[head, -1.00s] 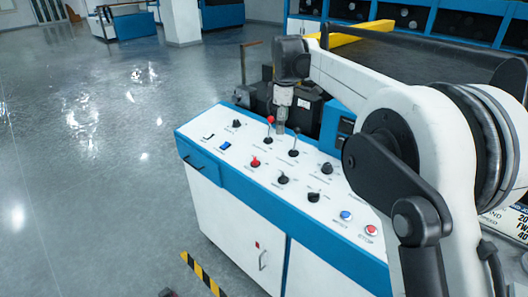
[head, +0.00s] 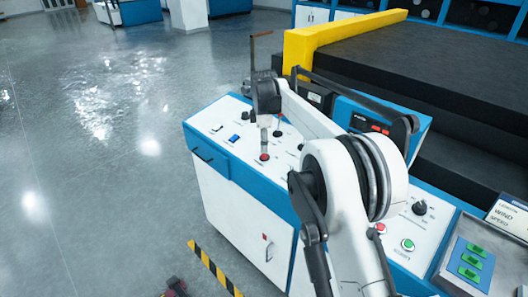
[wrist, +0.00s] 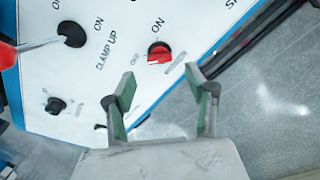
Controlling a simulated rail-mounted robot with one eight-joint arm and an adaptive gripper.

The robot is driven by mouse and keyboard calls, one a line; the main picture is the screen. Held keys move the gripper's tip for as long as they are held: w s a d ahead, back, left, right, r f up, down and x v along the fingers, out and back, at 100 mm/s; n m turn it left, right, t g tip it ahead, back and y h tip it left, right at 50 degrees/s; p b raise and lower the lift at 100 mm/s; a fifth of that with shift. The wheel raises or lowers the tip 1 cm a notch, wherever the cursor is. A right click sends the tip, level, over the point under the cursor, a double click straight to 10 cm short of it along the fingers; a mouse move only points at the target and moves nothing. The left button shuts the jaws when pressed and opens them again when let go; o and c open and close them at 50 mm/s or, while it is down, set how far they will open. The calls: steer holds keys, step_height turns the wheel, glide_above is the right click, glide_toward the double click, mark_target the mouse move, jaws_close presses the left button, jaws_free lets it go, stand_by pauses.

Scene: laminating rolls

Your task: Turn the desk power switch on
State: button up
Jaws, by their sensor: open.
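The white-topped control desk (head: 210,148) carries knobs, levers and rocker switches. I cannot read which control is labelled as the desk power switch. A red rotary knob (wrist: 159,54), marked ON, lies just beyond and between my fingertips in the wrist view; it also shows in the head view (head: 264,157). My gripper (wrist: 157,82) is open and empty above the desk, pointing down; in the head view it hangs over the red knob (head: 265,147). A blue rocker switch (head: 234,138) and a white one (head: 217,128) sit left of it.
A red-handled lever (wrist: 20,50) rises from the desk beside a CLAMP UP label. A small black knob (wrist: 57,104) is nearby. A yellow-edged machine (head: 345,35) stands behind. The floor left is open.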

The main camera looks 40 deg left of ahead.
mark_target(264, 155)
steer(key=shift+w+a+f+p, duration=0.1)
steer(key=shift+w+f+p, duration=0.1)
steer(key=shift+f, duration=1.35)
steer(key=shift+w+a+f+p, duration=0.1)
steer(key=shift+f+p, duration=0.05)
steer(key=shift+f, duration=1.35)
steer(key=c, duration=1.1)
